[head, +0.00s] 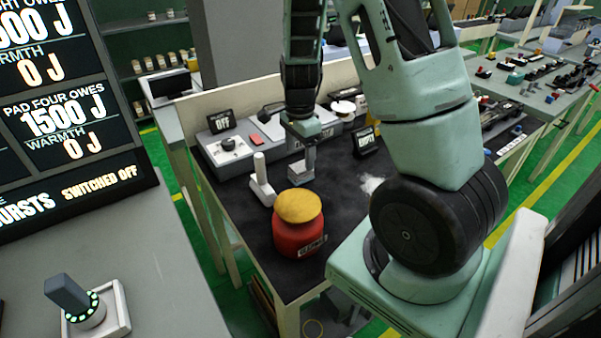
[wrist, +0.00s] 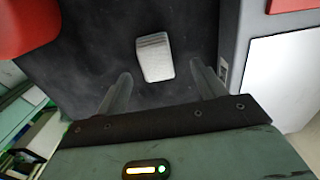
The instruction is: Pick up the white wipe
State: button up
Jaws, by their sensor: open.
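The white wipe (head: 261,182) stands on the dark bench top, with an upright handle on a flat foot. It also shows in the wrist view as a pale block (wrist: 155,58) beyond and between my fingertips. My gripper (head: 301,176) points down just to the right of the wipe in the head view. Its fingers (wrist: 161,74) are apart with nothing between them in the wrist view. I cannot tell the exact height of the fingertips above the bench.
A red canister (head: 298,240) with a yellow top stands close in front of my gripper. A grey console (head: 222,153) with an OFF sign lies behind the wipe. A white powdery patch (head: 371,184) and a small black sign (head: 367,143) are to the right.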

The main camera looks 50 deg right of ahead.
aim_at(298, 167)
jog(key=f, duration=0.2)
jog(key=a+f, duration=0.1)
jog(key=f, duration=0.1)
jog(key=shift+s+f, duration=0.1)
jog(key=shift+s, duration=0.15)
jog(key=shift+f, duration=0.55)
jog(key=c, duration=1.1)
jog(key=shift+w+r, duration=0.1)
notch_tip(298, 167, up, 10)
jog(key=shift+f+p, duration=0.1)
jog(key=shift+p, duration=0.3)
